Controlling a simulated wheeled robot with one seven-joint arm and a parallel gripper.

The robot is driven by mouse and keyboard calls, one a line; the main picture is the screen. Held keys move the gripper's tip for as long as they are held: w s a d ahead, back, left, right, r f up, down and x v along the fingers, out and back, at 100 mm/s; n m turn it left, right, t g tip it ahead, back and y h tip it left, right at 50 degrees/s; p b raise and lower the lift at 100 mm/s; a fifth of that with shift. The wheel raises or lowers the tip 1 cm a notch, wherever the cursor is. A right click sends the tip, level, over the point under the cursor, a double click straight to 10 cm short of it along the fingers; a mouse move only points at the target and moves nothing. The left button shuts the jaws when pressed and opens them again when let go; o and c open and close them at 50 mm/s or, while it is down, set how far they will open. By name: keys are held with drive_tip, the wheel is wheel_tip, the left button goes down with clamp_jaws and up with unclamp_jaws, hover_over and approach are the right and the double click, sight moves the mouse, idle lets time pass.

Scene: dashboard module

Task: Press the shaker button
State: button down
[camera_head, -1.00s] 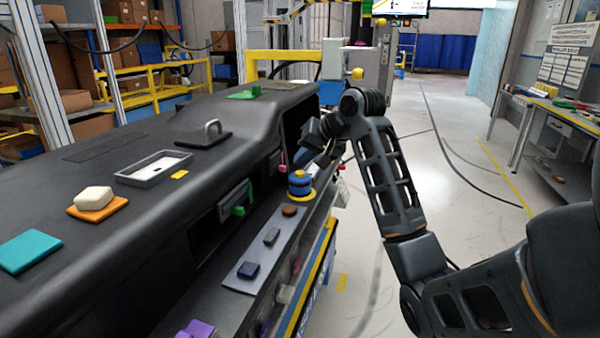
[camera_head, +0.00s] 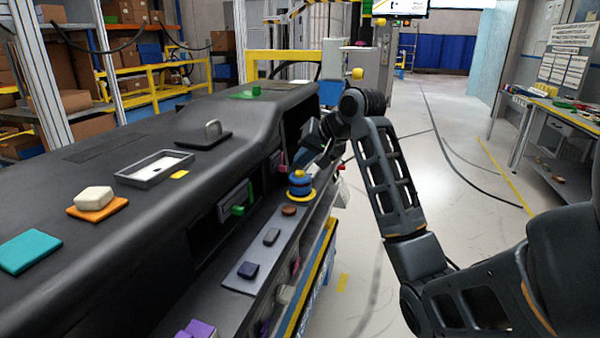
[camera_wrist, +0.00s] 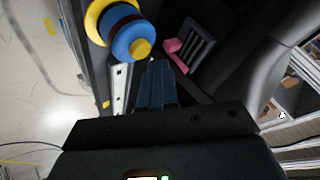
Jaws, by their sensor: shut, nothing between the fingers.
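A blue round piece with a yellow base and a yellow top (camera_head: 300,184) stands upright on the dashboard's lower ledge. It also shows at the upper left of the wrist view (camera_wrist: 132,40). No part carries a readable shaker label; the yellow top looks like a button. My gripper (camera_wrist: 157,68) is shut and empty, its blue-grey fingertips just beside this piece in the picture. Whether they touch it I cannot tell. In the head view the fingers are partly hidden by the wrist, just behind and above the piece.
A pink lever on a slotted panel (camera_wrist: 178,50) lies right of my fingertips in the wrist view. A green lever (camera_head: 238,210), a brown round button (camera_head: 289,210) and dark square buttons (camera_head: 248,270) line the front. The dashboard's upper shell (camera_head: 250,120) overhangs.

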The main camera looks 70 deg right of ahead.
sight(303, 172)
drive_tip(key=shift+f, duration=0.2)
drive_tip(key=shift+f, duration=0.2)
drive_tip(key=shift+f, duration=0.4)
idle(0.9)
drive_tip(key=shift+r, duration=0.1)
drive_tip(key=shift+r+p, duration=0.75)
drive_tip(key=shift+p, duration=0.4)
wheel_tip(303, 172, up, 3)
drive_tip(key=p, duration=0.3)
drive_tip(key=shift+r, duration=0.9)
